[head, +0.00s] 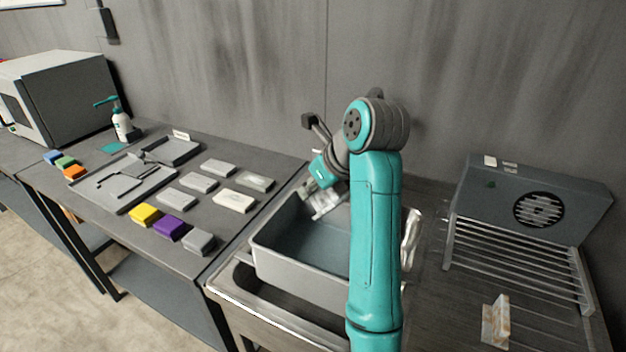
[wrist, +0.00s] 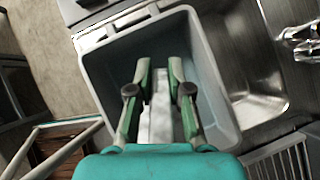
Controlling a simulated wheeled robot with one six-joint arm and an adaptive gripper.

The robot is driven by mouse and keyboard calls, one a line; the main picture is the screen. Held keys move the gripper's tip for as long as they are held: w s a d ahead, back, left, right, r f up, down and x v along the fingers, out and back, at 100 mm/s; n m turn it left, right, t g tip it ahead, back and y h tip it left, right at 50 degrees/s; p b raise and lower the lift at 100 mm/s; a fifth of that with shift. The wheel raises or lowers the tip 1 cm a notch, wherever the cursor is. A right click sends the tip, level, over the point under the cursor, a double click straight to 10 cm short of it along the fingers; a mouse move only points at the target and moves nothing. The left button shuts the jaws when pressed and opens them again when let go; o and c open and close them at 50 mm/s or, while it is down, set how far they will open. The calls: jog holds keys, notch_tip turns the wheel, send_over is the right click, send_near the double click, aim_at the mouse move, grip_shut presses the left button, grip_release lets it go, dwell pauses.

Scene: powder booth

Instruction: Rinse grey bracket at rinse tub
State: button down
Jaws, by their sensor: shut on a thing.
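My gripper (head: 322,196) hangs over the far end of the grey rinse tub (head: 285,270), its fingers pointing down. It is shut on the grey bracket (head: 326,208), a pale, shiny piece partly hidden by the fingers. In the wrist view my gripper's fingers (wrist: 160,75) stand on both sides of the bracket (wrist: 160,118), with the tub's inside behind them. The tub's rim (wrist: 88,75) surrounds them on three sides in that view. Whether the bracket touches the tub's floor or any water, I cannot tell. My arm hides the tub's right side in the head view.
The tub sits in a steel sink (head: 232,290) with a shiny metal fitting (head: 410,240) at its right. A slatted rack (head: 520,262) with a fan box (head: 535,205) and a rusty bracket (head: 495,322) are farther right.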

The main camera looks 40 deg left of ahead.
jog(key=shift+f, duration=7.2)
jog(key=shift+r, duration=7.45)
